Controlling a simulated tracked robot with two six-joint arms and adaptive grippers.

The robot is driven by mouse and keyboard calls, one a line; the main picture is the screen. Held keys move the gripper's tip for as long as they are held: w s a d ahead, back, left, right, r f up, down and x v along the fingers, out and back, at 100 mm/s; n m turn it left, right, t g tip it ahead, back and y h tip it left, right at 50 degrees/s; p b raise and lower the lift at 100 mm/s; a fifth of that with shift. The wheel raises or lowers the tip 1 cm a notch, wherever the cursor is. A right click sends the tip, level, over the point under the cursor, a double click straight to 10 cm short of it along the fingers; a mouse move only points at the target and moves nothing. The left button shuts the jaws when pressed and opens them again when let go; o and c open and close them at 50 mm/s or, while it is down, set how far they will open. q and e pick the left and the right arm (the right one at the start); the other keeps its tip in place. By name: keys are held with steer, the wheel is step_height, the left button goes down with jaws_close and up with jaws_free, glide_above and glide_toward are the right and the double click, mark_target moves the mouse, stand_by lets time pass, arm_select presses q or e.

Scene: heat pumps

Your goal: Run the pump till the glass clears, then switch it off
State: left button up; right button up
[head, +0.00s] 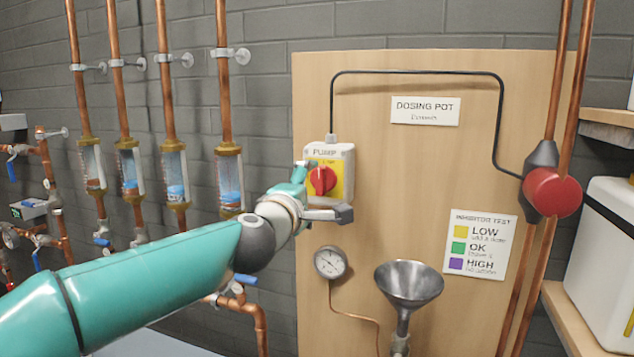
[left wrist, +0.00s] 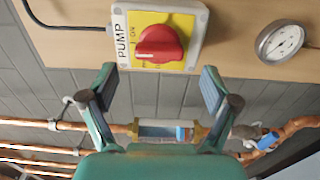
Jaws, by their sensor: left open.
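The pump switch (head: 328,172) is a pale box with a yellow plate and a red rotary knob (head: 322,180), mounted on the wooden board. The red knob (left wrist: 160,45) also shows in the left wrist view; I cannot tell its setting for sure. My left gripper (head: 320,192) is open in front of the switch, its fingers apart and empty, short of the knob in the wrist view. Several sight glasses sit on the copper pipes. The nearest glass (head: 229,178) holds bluish content with a blue piece low down. My right gripper is not in view.
A red pump body (head: 552,192) on the right pipes is joined by a black cable to the switch. A gauge (head: 330,262) and metal funnel (head: 408,285) are below the switch. A test chart (head: 480,245) hangs right. A white container (head: 605,260) stands on a shelf.

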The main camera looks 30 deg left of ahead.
mark_target(319, 185)
arm_select(q)
steer(key=shift+p+x, duration=0.35)
steer(key=shift+x, duration=1.85)
steer(key=c, duration=1.4)
steer(key=shift+o, duration=0.2)
steer(key=n, duration=0.1)
steer(key=n+b, duration=0.1)
steer(key=n, duration=0.2)
steer(key=shift+f, duration=0.25)
steer(key=shift+r+n+b, duration=0.1)
steer(key=shift+n+b, duration=0.2)
steer(key=shift+n, duration=0.7)
